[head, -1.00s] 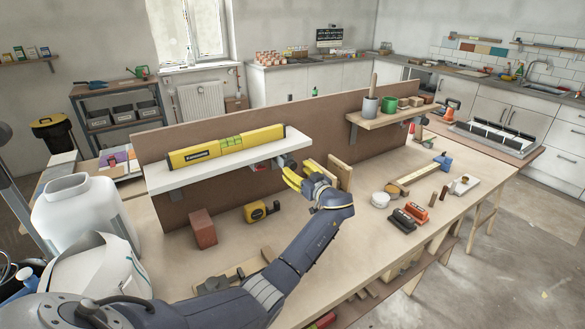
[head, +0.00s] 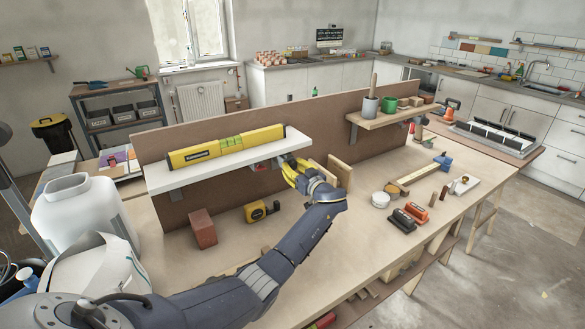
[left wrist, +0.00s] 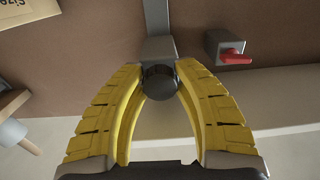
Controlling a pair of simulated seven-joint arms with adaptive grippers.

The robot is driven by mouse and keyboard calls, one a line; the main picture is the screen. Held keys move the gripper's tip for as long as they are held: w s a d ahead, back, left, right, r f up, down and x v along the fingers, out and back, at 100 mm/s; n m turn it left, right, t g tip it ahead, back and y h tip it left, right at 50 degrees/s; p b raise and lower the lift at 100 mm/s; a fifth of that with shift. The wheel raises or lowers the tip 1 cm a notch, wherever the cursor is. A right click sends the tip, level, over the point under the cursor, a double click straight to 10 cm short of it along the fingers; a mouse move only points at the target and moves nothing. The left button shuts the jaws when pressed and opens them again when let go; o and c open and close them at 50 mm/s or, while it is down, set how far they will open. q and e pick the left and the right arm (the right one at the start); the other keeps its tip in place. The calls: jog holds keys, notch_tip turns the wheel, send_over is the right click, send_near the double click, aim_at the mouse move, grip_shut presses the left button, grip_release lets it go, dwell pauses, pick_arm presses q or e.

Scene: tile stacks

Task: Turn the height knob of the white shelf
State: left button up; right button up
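The white shelf (head: 232,158) is fixed to the brown back board and bears a yellow spirit level (head: 228,146). Its dark round knob (left wrist: 158,82) sits below a grey bracket in the left wrist view. My left gripper (head: 291,166) is at the right end of the shelf and hides the knob in the head view. In the left wrist view its yellow fingers (left wrist: 159,75) lie on both sides of the knob, very close to it. Whether they press on it cannot be told. My right gripper is not in view.
A red lever (left wrist: 236,56) on a grey mount is right of the knob in the left wrist view. A wooden block (head: 340,170) stands right of the gripper. A tape measure (head: 261,211) and a brick (head: 202,229) lie below the shelf.

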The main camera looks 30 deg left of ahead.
pick_arm(q)
grip_shut()
jog(key=shift+f, duration=0.1)
